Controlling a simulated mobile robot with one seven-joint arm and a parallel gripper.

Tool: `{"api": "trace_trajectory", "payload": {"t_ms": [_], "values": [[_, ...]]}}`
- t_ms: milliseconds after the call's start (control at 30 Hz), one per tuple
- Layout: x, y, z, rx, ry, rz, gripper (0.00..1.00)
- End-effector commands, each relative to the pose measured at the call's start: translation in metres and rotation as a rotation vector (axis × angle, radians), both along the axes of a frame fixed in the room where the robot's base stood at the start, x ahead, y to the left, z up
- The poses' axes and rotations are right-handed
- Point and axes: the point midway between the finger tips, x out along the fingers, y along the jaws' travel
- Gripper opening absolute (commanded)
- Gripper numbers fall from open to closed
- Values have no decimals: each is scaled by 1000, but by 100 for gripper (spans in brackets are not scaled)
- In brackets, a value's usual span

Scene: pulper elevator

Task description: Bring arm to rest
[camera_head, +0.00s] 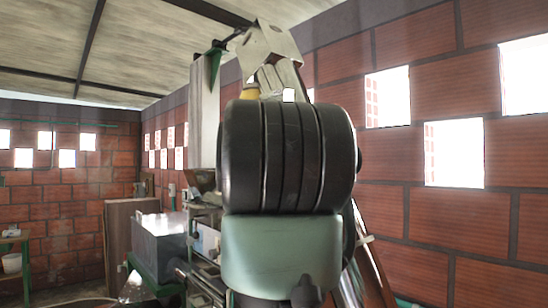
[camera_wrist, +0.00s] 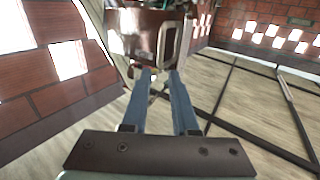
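My gripper (camera_wrist: 160,74) shows in the wrist view with two blue fingers on a dark mounting bar. The fingers stand apart, with a clear gap between them and nothing held. Beyond the fingertips is a reddish-brown metal machine part (camera_wrist: 150,30) with a pale frame; I cannot tell whether the tips touch it. In the head view a thick black ringed joint and a grey-green link, which look like parts of my arm, fill the middle. My gripper cannot be made out there.
Behind the arm stand a tall metal column (camera_head: 205,110) and a beige metal head (camera_head: 268,45) near the ceiling. A grey box (camera_head: 160,245) and machinery are at lower left. A brick wall (camera_head: 440,235) with bright openings closes the right side. The left looks more open.

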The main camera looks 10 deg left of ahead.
Motion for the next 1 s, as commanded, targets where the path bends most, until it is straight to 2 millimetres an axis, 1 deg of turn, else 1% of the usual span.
{"api": "trace_trajectory", "payload": {"t_ms": [300, 367, 467, 567, 600, 667, 700, 767, 800, 900, 1000], "values": [[0, 0, 0, 0, 0, 0, 27], [-1, -3, -11, 6, -23, -10, 27], [-8, -14, -36, 26, -112, -41, 27], [-26, -30, -65, 49, -253, -89, 27], [-38, -36, -76, 59, -317, -107, 27], [-58, -46, -91, 69, -410, -136, 27], [-72, -52, -99, 75, -469, -153, 27], [-95, -59, -110, 81, -554, -176, 27], [-110, -64, -115, 85, -607, -188, 27], [-143, -71, -126, 89, -710, -214, 27], [-165, -75, -129, 90, -776, -229, 27]]}}
